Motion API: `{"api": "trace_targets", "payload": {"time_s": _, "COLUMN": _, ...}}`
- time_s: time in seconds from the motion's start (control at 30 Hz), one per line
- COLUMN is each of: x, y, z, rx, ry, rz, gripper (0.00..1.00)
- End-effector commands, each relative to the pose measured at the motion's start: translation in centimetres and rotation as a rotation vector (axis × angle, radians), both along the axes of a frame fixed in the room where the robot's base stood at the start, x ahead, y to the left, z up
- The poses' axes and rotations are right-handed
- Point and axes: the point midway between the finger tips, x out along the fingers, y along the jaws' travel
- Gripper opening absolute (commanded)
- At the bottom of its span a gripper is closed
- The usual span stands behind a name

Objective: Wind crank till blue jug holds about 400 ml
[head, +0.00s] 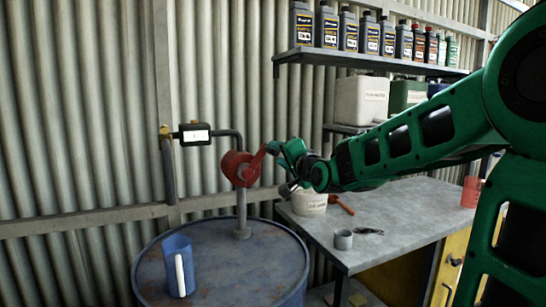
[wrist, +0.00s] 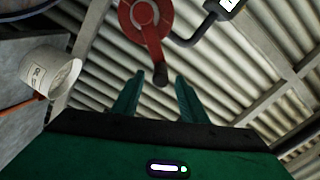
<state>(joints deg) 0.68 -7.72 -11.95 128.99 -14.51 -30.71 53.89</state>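The red rotary pump (head: 238,170) stands on a pipe above the blue drum. Its red crank (head: 258,161) points up and right toward my gripper (head: 275,148). In the wrist view the crank arm (wrist: 151,42) ends in a dark handle (wrist: 160,74), which lies at the gap between my fingertips. My gripper (wrist: 159,78) is open, with a finger on each side of the handle and space showing between them. The blue jug (head: 177,262) with a white handle stands upright on the drum top (head: 222,270). Its liquid level cannot be seen.
A meter with a white display (head: 196,136) joins the pump pipe to a hose (head: 169,175); its reading is illegible. Bottles line the shelf (head: 370,61).

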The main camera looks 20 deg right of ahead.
Motion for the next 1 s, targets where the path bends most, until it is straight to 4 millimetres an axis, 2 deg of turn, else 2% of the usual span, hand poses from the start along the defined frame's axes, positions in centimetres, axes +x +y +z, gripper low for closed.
{"api": "trace_targets", "payload": {"time_s": 0.2, "x": -4.0, "y": -0.1, "z": 0.1, "rx": 0.000, "ry": -0.001, "rz": -0.002, "gripper": 0.39}}
{"api": "trace_targets", "payload": {"time_s": 0.4, "x": -6.5, "y": -0.1, "z": 0.0, "rx": -0.001, "ry": 0.000, "rz": -0.002, "gripper": 0.39}}
{"api": "trace_targets", "payload": {"time_s": 0.6, "x": -7.5, "y": -0.1, "z": -0.1, "rx": 0.000, "ry": 0.001, "rz": -0.002, "gripper": 0.39}}
{"api": "trace_targets", "payload": {"time_s": 1.0, "x": -7.6, "y": -0.1, "z": -0.1, "rx": -0.001, "ry": 0.002, "rz": -0.001, "gripper": 0.39}}
